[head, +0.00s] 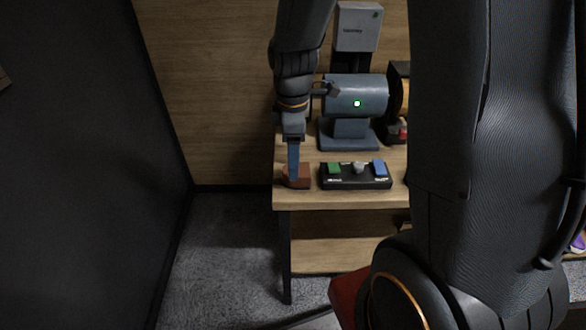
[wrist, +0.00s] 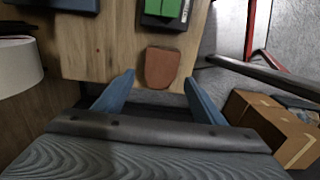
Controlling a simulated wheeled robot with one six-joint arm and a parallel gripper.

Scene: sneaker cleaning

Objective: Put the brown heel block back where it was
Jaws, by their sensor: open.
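The brown heel block (head: 302,180) lies on the wooden bench top (head: 300,201), near its front left corner. It also shows in the wrist view (wrist: 162,67), flat on the wood close to the edge, with one rounded end. My gripper (head: 293,180) reaches down over the block, its blue fingers partly covering it in the head view. In the wrist view my gripper (wrist: 160,79) is open and empty. The block appears just beyond the gap between the fingertips; I cannot tell whether a finger touches it.
A black box with green and blue blocks (head: 355,182) sits just right of the brown block. Behind it stands a blue-grey machine (head: 350,130) with a green light. Cardboard boxes (wrist: 285,135) are on the floor. The bench's front edge is close.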

